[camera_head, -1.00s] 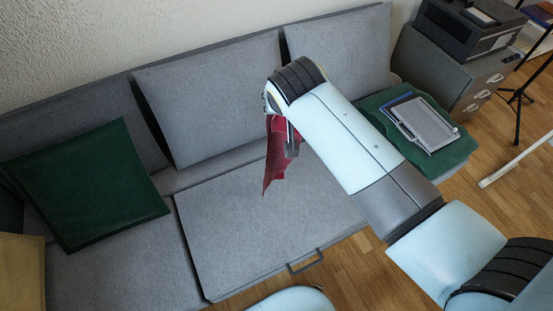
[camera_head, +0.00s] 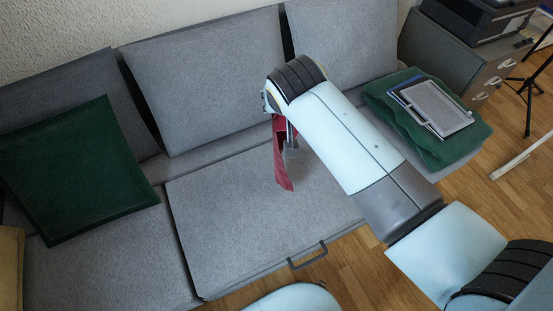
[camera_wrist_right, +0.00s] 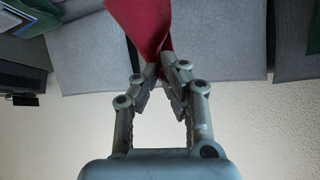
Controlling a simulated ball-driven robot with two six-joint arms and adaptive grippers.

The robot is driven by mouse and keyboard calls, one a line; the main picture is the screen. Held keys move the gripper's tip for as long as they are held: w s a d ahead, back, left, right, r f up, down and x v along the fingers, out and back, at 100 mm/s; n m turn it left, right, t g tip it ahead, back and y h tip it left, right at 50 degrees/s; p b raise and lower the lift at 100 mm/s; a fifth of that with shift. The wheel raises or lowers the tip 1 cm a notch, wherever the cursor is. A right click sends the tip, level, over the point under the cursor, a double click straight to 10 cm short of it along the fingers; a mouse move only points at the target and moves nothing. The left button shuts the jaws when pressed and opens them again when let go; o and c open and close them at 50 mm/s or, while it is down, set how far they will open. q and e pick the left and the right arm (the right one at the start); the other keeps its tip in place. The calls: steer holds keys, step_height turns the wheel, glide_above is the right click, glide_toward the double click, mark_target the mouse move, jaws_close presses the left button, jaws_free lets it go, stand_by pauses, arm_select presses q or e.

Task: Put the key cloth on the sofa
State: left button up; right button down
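The key cloth (camera_head: 281,160) is a red cloth hanging in folds from my right gripper (camera_head: 290,138), over the seat of the grey sofa (camera_head: 240,215). In the right wrist view my right gripper (camera_wrist_right: 163,68) has its fingertips together on the red cloth (camera_wrist_right: 143,22). The cloth hangs in front of the sofa's back cushions in the head view. I cannot tell whether its lower tip touches the seat. My left gripper is not in view.
A green cushion (camera_head: 75,170) leans at the sofa's left, with a yellow cushion (camera_head: 11,265) below it. A folded green cloth (camera_head: 470,140) with a tablet-like device (camera_head: 437,107) lies at the right end. A grey cabinet (camera_head: 435,50) stands beyond. The middle seat is clear.

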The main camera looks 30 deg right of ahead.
stand_by(0.7)
